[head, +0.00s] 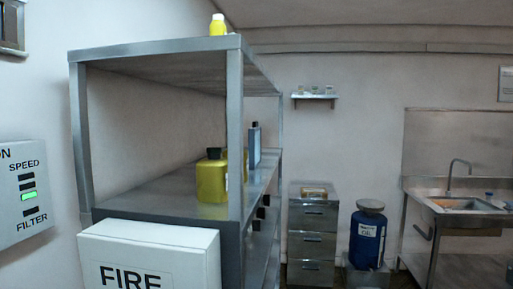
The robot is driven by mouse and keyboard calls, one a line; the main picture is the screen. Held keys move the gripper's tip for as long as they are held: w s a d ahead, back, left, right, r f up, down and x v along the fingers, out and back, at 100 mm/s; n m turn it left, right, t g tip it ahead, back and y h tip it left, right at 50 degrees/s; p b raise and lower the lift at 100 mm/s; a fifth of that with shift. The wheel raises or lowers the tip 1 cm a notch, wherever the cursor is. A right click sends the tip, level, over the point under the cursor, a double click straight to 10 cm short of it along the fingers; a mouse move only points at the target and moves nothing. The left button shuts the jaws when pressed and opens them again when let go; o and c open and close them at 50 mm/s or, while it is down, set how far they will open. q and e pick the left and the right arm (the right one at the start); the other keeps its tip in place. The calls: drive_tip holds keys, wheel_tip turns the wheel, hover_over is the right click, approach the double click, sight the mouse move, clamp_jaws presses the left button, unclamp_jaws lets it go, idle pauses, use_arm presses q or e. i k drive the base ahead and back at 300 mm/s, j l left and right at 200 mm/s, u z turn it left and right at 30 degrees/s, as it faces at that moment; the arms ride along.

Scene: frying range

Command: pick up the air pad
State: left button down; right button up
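I cannot make out anything that is clearly the air pad in the head view. Neither of my grippers is in view. A grey panel (14,228) on the left wall carries the words SPEED and FILTER. It has several dark buttons and one lit green one (29,196); its left part is cut off by the picture edge. Whether this panel has to do with the air pad I cannot tell.
A metal shelf rack (150,208) holds a yellow container (211,180); a yellow bottle (218,25) tops it. A white FIRE box (150,258) fills the lower left. Beyond stand metal drawers (312,243), a blue oil container (367,240) and a sink (466,204).

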sight(254, 133)
drive_tip(key=i+u, duration=0.1)
drive_tip(key=u, duration=0.4)
drive_tip(key=i+l+u, duration=0.2)
drive_tip(key=l, duration=0.15)
drive_tip(key=i+l+u, duration=0.2)
drive_tip(key=l, duration=0.15)
drive_tip(key=i+l+u, duration=0.2)
drive_tip(key=l, duration=0.15)
drive_tip(key=l+u, duration=0.2)
drive_tip(key=l, duration=0.2)
